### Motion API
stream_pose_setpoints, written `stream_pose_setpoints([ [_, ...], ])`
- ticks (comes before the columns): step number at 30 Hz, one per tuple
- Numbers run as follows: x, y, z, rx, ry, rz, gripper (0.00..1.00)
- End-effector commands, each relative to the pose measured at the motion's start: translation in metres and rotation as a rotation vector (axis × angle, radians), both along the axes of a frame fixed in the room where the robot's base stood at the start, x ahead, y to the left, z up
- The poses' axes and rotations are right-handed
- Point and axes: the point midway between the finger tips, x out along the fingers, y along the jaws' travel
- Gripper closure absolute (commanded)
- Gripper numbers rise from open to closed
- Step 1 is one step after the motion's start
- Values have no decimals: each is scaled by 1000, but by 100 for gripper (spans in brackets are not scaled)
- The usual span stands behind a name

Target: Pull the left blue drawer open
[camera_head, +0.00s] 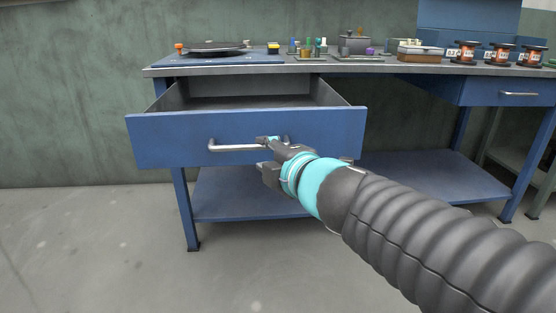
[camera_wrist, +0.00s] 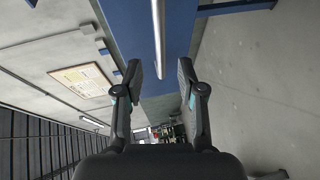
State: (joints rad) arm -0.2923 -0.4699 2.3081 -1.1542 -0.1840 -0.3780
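The left blue drawer (camera_head: 170,140) is pulled out from under the worktop, its inside partly showing in the head view. Its silver bar handle (camera_head: 232,148) runs across the front panel. My gripper (camera_head: 268,140) is at the right part of this handle. In the wrist view the handle (camera_wrist: 157,35) runs between the two fingers of my gripper (camera_wrist: 160,70), with a visible gap on both sides. The fingers are apart and do not appear to press on the bar. The blue front panel (camera_wrist: 125,25) also shows there. My gripper hides the handle's right part in the head view.
The workbench top (camera_head: 300,68) carries a dark round plate (camera_head: 210,46), small coloured parts, a grey pot (camera_head: 355,44) and copper spools (camera_head: 466,52). A second blue drawer (camera_head: 490,93) at the right is shut. A lower shelf (camera_head: 240,195) lies beneath. The floor in front is clear.

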Motion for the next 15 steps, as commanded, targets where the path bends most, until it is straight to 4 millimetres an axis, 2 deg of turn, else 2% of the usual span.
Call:
stream_pose_setpoints([
  [15, -34, -18, 7, 0, -1, -2, 61],
])
